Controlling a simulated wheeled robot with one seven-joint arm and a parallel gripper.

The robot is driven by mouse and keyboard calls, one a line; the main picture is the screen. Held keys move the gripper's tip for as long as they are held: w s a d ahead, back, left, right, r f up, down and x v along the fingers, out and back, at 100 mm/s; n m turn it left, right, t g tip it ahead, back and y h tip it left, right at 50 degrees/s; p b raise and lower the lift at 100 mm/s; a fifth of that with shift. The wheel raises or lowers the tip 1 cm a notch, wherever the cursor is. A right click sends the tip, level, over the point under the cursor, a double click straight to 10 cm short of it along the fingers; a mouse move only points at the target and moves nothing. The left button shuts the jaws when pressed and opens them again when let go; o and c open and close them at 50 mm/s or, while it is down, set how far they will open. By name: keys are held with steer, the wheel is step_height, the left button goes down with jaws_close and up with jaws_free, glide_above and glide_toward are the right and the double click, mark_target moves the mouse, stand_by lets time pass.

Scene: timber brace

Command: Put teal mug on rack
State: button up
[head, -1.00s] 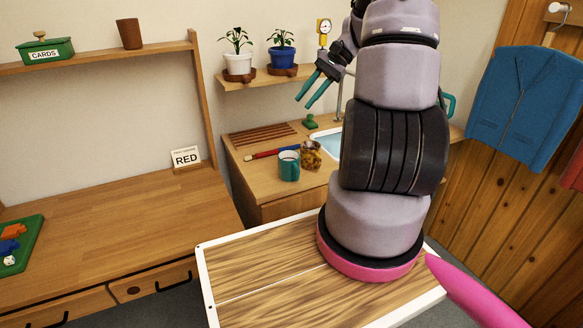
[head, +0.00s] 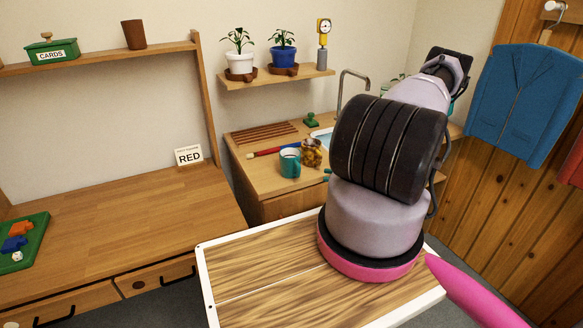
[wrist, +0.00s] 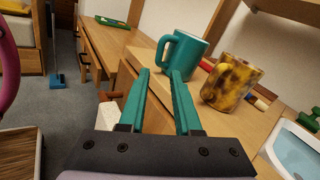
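The teal mug (head: 290,163) stands upright near the front left of the sink counter, and its handle points left in the wrist view (wrist: 191,48). My gripper (wrist: 160,75) has two teal fingers, open and empty, pointing toward the counter edge a little short of the teal mug. In the head view my arm hides most of the gripper. The slatted wooden rack (head: 264,134) lies flat at the back left of the counter, behind the mug, and nothing stands on it.
A brown mottled mug (head: 312,153) stands close to the right of the teal mug, also in the wrist view (wrist: 231,83). A red and blue stick (head: 266,153) lies between rack and mugs. A green object (head: 310,120), the sink (head: 323,136) and the faucet (head: 352,76) are behind.

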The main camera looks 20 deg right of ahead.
mark_target(295, 169)
steer(key=x, duration=1)
steer(key=shift+w+d, duration=0.1)
steer(key=shift+d, duration=0.05)
steer(key=shift+w+d+r, duration=0.1)
steer(key=shift+w+d, duration=0.05)
steer(key=shift+d, duration=0.1)
steer(key=shift+w+d, duration=0.1)
steer(key=shift+d, duration=0.1)
jaws_close()
steer(key=shift+w+d, duration=0.1)
steer(key=shift+w, duration=0.05)
steer(key=shift+w+d, duration=0.2)
steer(key=shift+s+a, duration=0.5)
